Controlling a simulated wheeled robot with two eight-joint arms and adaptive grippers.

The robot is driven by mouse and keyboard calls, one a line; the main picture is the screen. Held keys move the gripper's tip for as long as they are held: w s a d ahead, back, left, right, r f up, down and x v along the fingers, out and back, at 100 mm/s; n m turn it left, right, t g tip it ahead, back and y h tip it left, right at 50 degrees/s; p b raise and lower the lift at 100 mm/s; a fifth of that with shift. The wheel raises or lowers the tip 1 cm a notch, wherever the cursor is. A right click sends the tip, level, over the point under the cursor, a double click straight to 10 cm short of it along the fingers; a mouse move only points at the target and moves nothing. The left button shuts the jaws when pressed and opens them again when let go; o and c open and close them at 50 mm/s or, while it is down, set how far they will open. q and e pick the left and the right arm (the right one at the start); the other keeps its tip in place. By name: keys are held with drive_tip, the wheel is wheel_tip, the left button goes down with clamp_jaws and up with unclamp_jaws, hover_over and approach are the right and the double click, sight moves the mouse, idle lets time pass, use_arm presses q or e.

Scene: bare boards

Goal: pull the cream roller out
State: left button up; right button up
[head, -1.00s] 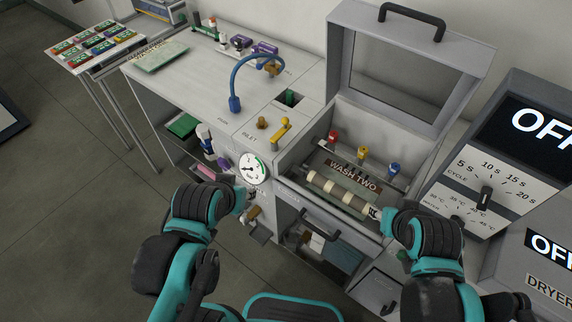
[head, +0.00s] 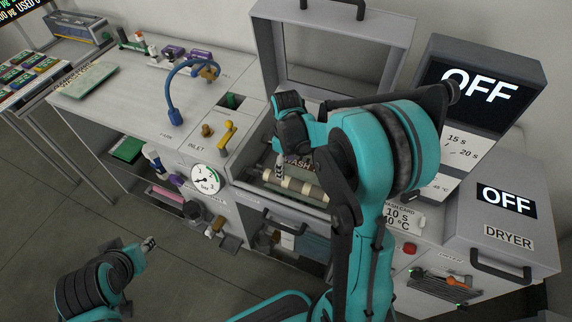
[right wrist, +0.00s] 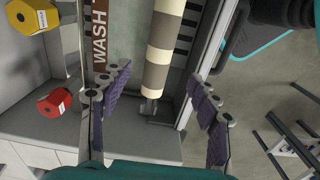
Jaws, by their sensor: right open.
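The cream roller (head: 290,182), banded cream and grey, lies in the open wash box (head: 262,100), partly hidden by my right arm in the head view. In the right wrist view the roller (right wrist: 165,45) runs from the top edge to a metal shaft end near the middle. My right gripper (right wrist: 162,82) is open, its dark padded fingers on either side of the roller's line, not closed on it. In the head view my right gripper (head: 281,168) is over the roller's left part. My left gripper (head: 148,243) is low at the left, away from the box; its jaws are unclear.
The raised lid (head: 335,12) stands behind the box. A red knob (right wrist: 55,102) and a yellow knob (right wrist: 35,15) sit beside the roller. A blue hose (head: 172,88), yellow lever (head: 227,135) and gauge (head: 205,178) are to the left, the dryer (head: 508,215) to the right.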

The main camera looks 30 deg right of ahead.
sight(286, 178)
wheel_tip(286, 178, down, 8)
drive_tip(key=b, duration=0.3)
drive_tip(key=shift+d+f, duration=0.1)
drive_tip(key=c, duration=1.3)
drive_tip(key=shift+c, duration=0.2)
drive_tip(key=shift+r, duration=0.2)
drive_tip(key=shift+r+p, duration=0.3)
drive_tip(key=shift+r, duration=0.05)
drive_tip(key=shift+r, duration=0.15)
drive_tip(key=shift+r+p, duration=2.3)
drive_tip(key=shift+r, duration=0.85)
